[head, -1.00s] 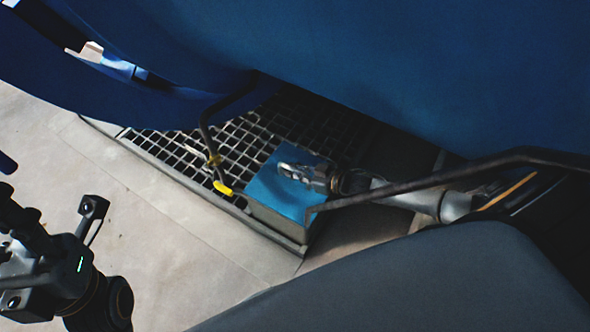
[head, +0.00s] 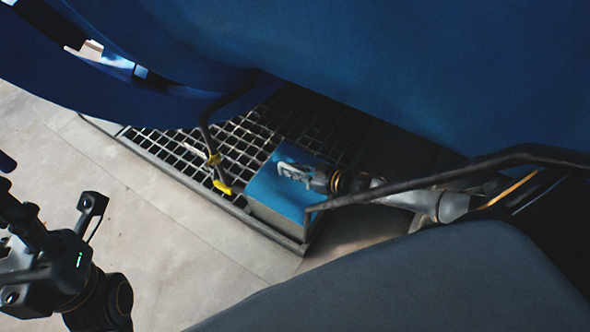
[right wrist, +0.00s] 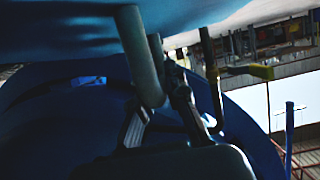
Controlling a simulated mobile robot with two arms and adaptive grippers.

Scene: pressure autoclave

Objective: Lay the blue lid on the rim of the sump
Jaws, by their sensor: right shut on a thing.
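The blue lid (head: 262,190) lies over the box-like sump (head: 275,225) in the head view and looks about flush with its top edges. I cannot tell whether it touches the rim all round. My right gripper (head: 285,170) is on top of the lid, shut on its grey handle. In the right wrist view the handle (right wrist: 142,60) runs between the fingertips (right wrist: 160,108), and a blue surface, probably the lid (right wrist: 60,35), fills the top.
A metal grating (head: 185,150) lies left of the sump. A dark bent rod with a yellow end (head: 222,187) stands close to the lid's left side. A large blue vessel (head: 400,80) hangs over the back. Pale floor (head: 150,220) is clear in front.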

